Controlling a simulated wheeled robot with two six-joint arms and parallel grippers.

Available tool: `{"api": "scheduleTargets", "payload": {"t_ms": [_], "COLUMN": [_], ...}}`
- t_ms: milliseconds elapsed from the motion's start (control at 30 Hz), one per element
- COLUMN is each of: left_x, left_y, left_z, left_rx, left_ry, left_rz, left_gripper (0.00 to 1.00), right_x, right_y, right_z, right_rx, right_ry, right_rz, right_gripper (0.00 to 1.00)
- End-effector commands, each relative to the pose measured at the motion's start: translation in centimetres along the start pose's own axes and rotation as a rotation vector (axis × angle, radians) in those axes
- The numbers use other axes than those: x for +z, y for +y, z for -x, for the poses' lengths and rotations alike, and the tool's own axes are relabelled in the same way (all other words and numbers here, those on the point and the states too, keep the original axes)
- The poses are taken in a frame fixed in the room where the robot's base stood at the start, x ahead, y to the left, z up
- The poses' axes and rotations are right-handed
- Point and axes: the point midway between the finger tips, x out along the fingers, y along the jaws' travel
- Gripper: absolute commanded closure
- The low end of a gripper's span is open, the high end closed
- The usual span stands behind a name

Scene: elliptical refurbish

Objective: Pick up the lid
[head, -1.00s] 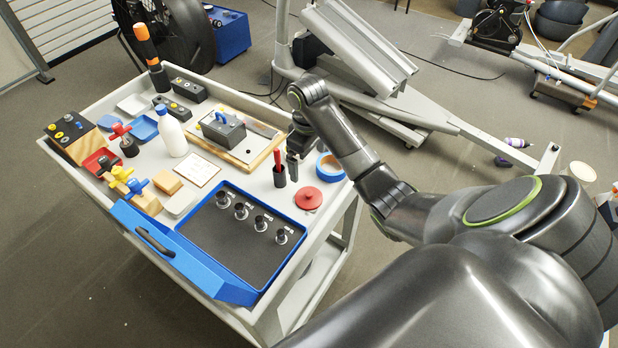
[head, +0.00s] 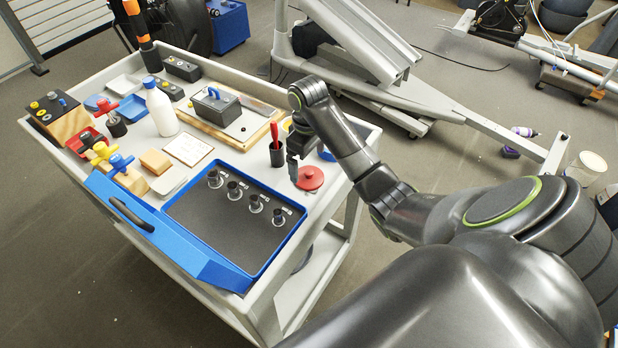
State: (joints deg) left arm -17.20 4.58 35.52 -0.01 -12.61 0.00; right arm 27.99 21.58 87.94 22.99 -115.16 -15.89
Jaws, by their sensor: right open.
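A round red lid (head: 311,179) with a small knob lies on the right side of the white cart top. My right gripper (head: 293,174) points down just left of the lid, close to its left edge. The gripper is open and I see nothing held in it. The fingers show nearly edge-on, so I cannot tell whether they touch the lid. My left gripper is not in view.
A black cup with a red-handled tool (head: 276,152) stands just left of the gripper. Blue tape (head: 326,154) lies partly hidden behind my arm. A blue-rimmed tray (head: 236,214) with black pegs is in front. A white bottle (head: 161,107) stands farther left.

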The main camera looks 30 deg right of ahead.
Motion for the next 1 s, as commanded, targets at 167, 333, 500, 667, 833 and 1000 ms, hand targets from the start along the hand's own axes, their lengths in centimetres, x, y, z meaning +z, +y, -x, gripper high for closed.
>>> {"api": "scheduleTargets", "payload": {"t_ms": [167,333,500,667,833,1000], "left_x": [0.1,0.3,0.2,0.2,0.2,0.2], "left_y": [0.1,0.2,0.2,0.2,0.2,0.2], "left_z": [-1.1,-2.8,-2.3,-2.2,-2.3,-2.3], "left_rx": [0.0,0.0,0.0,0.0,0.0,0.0], "left_ry": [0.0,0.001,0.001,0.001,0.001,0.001], "left_rz": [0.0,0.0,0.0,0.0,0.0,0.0], "left_gripper": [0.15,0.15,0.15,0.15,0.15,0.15], "right_x": [0.0,0.1,0.1,0.1,0.1,0.1], "right_y": [0.1,0.1,0.1,0.1,0.2,0.2], "right_z": [-1.1,-3.4,-5.0,-5.1,-5.1,-5.1], "right_rx": [0.0,-0.001,-0.001,0.001,0.001,0.001], "right_ry": [0.0,-0.001,-0.002,0.0,0.0,0.0], "right_rz": [0.0,0.0,0.0,0.001,0.001,0.001], "right_gripper": [0.0,0.0,0.0,0.0,0.14,0.37]}}
